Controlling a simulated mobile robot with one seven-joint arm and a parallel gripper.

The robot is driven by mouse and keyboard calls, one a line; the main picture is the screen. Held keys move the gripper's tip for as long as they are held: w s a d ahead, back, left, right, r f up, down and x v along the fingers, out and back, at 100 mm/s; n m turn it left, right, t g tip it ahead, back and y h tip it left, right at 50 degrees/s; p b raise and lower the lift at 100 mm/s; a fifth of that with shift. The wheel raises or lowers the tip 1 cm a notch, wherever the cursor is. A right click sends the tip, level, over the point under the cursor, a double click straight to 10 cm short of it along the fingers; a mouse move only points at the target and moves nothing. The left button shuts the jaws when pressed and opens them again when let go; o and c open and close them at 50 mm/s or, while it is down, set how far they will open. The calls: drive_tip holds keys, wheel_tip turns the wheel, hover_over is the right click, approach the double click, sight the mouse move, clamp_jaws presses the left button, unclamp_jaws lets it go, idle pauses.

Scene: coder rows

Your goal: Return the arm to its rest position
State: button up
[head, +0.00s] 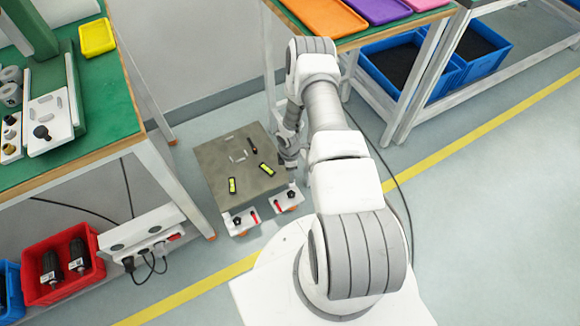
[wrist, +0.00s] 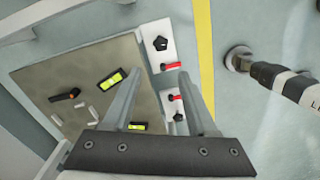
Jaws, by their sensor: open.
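My arm (head: 326,120) reaches out from its white base and bends down at the far end, beside the right edge of a low grey-brown plate (head: 222,172). My gripper (head: 288,158) is small and partly hidden by the arm in the head view. In the wrist view my gripper (wrist: 165,112) has its two fingers spread apart, with nothing held between them. It hangs above the plate's edge, near the white blocks with black knobs and red levers (wrist: 160,48).
Two black-and-yellow pieces (wrist: 112,80) and small pale parts lie on the plate. A green-topped workbench (head: 110,115) stands left, another table with coloured trays (head: 325,17) at the back. A red bin (head: 62,265) is low left. Floor right of my arm (head: 490,210) is clear.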

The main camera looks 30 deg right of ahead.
drive_tip(key=shift+r, duration=0.65)
